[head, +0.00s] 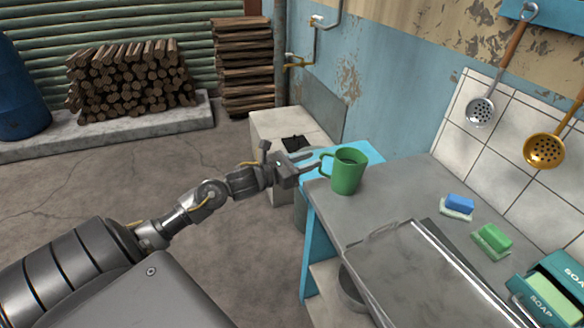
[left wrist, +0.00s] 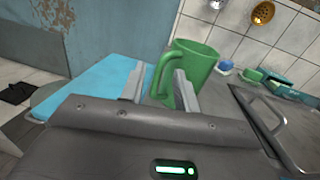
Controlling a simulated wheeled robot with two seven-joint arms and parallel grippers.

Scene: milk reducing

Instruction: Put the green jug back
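In the left wrist view the jug (left wrist: 197,62) is just ahead of the fingers. My left gripper (head: 308,164) is at the handle side of the jug. In the left wrist view my left gripper (left wrist: 160,88) has its two fingers apart, with the handle between them. I see no clear contact between fingers and handle. My right gripper is not in view.
A light blue surface (head: 366,151) lies beside the counter behind the jug. A metal-framed tray or lid (head: 425,275), a blue sponge (head: 459,202), a green sponge (head: 493,237) and a soap box (head: 550,290) are on the right. Ladles hang on the tiled wall.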

